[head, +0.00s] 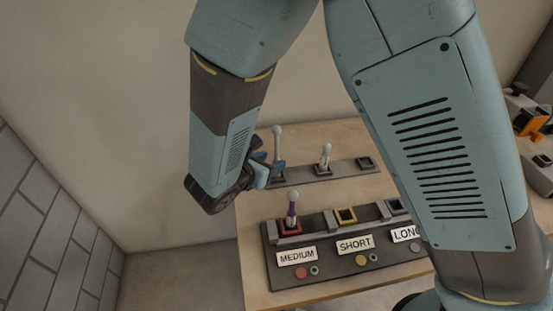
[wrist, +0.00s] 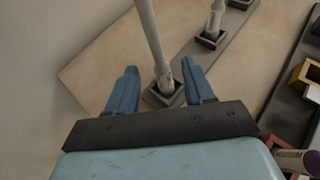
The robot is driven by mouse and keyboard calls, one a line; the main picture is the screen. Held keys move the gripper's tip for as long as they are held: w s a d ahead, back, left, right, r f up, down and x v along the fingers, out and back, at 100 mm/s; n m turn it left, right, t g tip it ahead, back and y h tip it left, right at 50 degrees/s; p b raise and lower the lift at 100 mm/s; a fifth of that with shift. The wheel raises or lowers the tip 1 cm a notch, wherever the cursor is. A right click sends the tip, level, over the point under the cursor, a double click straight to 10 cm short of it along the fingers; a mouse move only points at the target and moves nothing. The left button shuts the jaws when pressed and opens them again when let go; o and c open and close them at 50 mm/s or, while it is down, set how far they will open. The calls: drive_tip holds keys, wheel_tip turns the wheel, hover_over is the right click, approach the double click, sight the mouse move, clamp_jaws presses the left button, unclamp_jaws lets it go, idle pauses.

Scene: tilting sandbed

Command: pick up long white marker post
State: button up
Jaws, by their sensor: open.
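The long white marker post (head: 277,143) stands upright in the left socket of the grey rear rack (head: 304,174). In the wrist view the post (wrist: 150,38) rises between the two blue fingers of my gripper (wrist: 163,78), with its foot in a dark square socket (wrist: 153,98). My gripper is open, with visible room between each finger and the post. In the head view my gripper (head: 268,172) is low beside the post, partly covering its lower part.
A shorter white post (head: 325,157) stands in the rack's middle socket; the right socket (head: 366,162) is empty. In front, a dark panel (head: 330,276) has MEDIUM, SHORT and LONG labels. A purple post with a white top (head: 292,208) stands in its red socket. My arm hides the right side.

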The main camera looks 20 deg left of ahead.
sight(275, 161)
drive_tip(key=shift+f+x, duration=0.1)
drive_tip(key=shift+x, duration=1.4)
drive_tip(key=shift+f+x, duration=0.15)
drive_tip(key=shift+x, duration=1.3)
drive_tip(key=shift+s, duration=0.1)
drive_tip(key=shift+c, duration=0.3)
clamp_jaws()
